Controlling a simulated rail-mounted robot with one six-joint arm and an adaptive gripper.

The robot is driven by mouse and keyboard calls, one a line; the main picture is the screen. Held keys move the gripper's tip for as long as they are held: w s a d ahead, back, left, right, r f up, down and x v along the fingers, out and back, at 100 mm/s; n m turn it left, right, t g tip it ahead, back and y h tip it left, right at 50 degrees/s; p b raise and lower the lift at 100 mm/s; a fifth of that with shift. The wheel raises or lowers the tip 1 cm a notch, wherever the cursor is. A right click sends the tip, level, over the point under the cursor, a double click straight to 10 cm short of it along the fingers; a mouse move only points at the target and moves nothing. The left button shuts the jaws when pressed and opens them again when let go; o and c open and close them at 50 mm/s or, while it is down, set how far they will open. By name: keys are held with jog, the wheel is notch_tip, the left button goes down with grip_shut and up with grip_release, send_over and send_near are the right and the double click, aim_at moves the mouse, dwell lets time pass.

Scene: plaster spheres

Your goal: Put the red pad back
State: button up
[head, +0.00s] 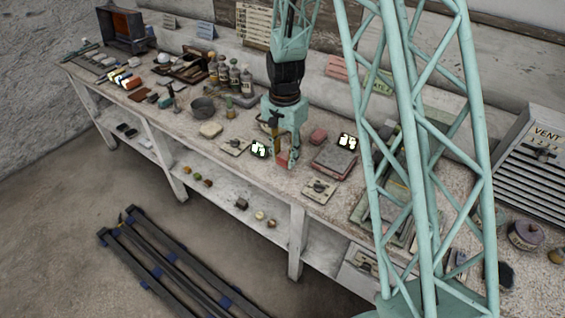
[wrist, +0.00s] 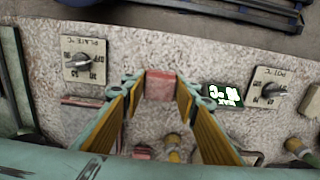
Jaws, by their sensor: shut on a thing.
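A red pad (wrist: 160,86) sits between the fingertips of my gripper (wrist: 159,92) in the wrist view, and the fingers are shut on it. In the head view my gripper (head: 283,158) points down low over the front part of the bench, with a strip of the red pad (head: 282,160) showing at its fingers. I cannot tell whether the pad touches the bench top. A second reddish block (head: 318,136) lies on the bench behind and right of my gripper; in the wrist view a pinkish block (wrist: 143,152) shows below the fingers.
The POT dial (head: 235,146) and a lit display (head: 258,149) are left of my gripper. A metal pot (head: 203,107) and several bottles (head: 235,80) stand farther left.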

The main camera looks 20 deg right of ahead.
aim_at(283, 162)
jog(key=shift+w, duration=0.1)
dwell(0.3)
jog(key=shift+w+a, duration=0.15)
jog(key=shift+w, duration=0.1)
jog(key=shift+w+f, duration=0.1)
jog(key=shift+f, duration=0.25)
jog(key=shift+f+b, duration=0.3)
jog(key=shift+f, duration=1.15)
jog(key=shift+f, duration=0.15)
jog(key=o, duration=0.8)
jog(key=shift+r, duration=0.2)
